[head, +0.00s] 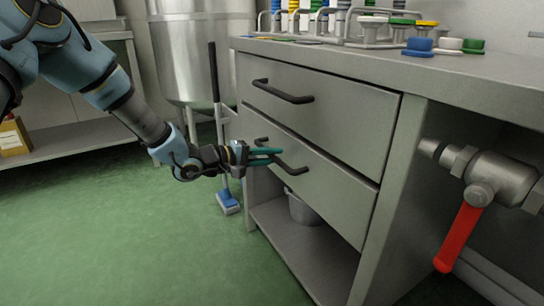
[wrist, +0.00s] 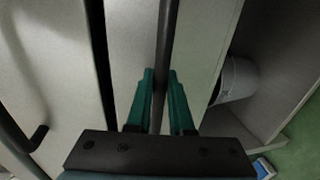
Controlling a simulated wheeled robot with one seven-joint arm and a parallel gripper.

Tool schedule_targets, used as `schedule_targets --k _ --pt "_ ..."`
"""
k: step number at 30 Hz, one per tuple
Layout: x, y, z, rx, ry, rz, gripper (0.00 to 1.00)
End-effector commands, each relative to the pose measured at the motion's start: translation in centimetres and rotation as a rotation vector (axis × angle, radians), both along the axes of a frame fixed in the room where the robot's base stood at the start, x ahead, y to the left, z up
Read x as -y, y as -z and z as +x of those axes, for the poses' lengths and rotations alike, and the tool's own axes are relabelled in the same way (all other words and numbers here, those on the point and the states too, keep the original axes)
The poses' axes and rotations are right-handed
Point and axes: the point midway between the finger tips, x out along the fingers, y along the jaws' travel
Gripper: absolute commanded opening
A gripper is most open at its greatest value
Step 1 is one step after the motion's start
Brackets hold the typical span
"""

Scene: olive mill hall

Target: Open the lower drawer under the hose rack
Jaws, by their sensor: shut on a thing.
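The grey cabinet has two drawers, one above the other. The lower drawer (head: 329,197) has a dark bar handle (head: 293,168), and its front looks about flush with the cabinet. My gripper (head: 280,155) is at this handle, its green fingers on either side of the bar. In the wrist view the dark bar (wrist: 164,60) runs between the two green fingers (wrist: 160,98), and the gripper is shut on it. The upper drawer (head: 330,115) is closed, with its own handle (head: 283,92). The hose rack (head: 340,25) stands on the worktop above.
A red-handled valve (head: 462,232) sticks out at the right. A grey bucket (head: 303,208) stands on the open shelf below the drawers. A blue-headed floor brush (head: 228,203) stands left of the cabinet. The green floor (head: 130,240) in front is clear.

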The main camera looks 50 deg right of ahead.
Motion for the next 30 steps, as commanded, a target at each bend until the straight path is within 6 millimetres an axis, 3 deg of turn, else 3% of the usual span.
schedule_targets --k 30 --pt "-0.54 -0.09 0.27 0.0 -0.001 0.002 0.0"
